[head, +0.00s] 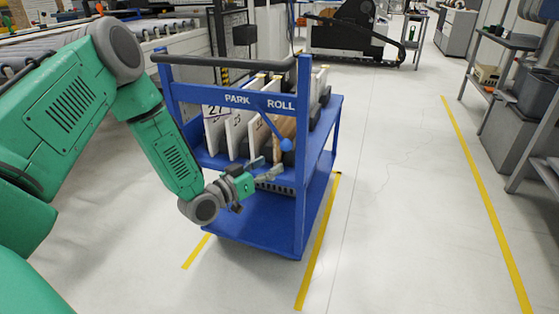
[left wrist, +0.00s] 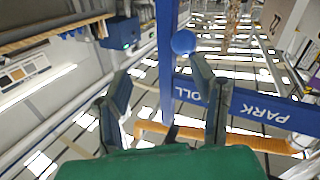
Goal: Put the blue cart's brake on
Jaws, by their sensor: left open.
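The blue cart (head: 268,217) stands on the floor in front of me, with "PARK" and "ROLL" lettered on its front crossbar. A blue ball knob (head: 286,145) hangs below the crossbar on the "ROLL" side, on a thin lever. My left gripper (head: 264,168) is open and empty, just below and left of the knob in the head view. In the left wrist view the knob (left wrist: 184,41) shows beyond my fingertips (left wrist: 163,68), closer to the right finger. I see no contact; the exact depth gap is unclear. My right gripper is not in view.
Upright white and brown panels (head: 236,132) stand on the cart's upper shelf. A dark handlebar (head: 225,61) runs across its top. Yellow floor lines (head: 318,245) flank the cart. The floor on the right is clear up to grey shelving (head: 497,125). A roller conveyor (head: 160,30) is behind left.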

